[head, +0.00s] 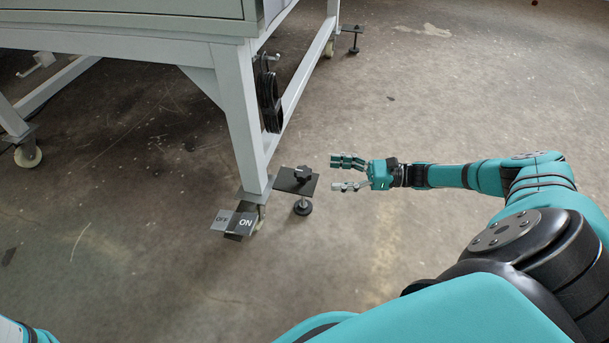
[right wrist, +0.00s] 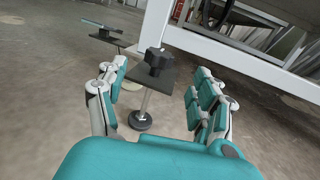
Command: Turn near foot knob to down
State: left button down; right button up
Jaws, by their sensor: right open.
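The near foot knob (head: 303,173) is a small black lobed knob on top of a dark plate beside the bottom of the near table leg (head: 243,130). Below the plate, a threaded foot (head: 302,207) with a round black pad stands on the floor. My right gripper (head: 347,173) is open and empty, to the right of the knob and apart from it, fingers pointing at it. In the right wrist view the knob (right wrist: 157,60) shows ahead, between and beyond the two open fingers (right wrist: 158,98). My left gripper is not in view.
An OFF/ON pedal (head: 234,222) sits at the caster beside the leg. Black cable or hose loops (head: 269,95) hang on the frame above. Another foot (head: 353,38) stands farther back. The floor (head: 420,110) around my right arm is clear.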

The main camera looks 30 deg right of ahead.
aim_at(304, 171)
jog(key=b+x, duration=0.3)
jog(key=x, duration=0.5)
jog(key=shift+f, duration=0.1)
jog(key=shift+w+a, duration=0.3)
jog(key=shift+a, duration=0.1)
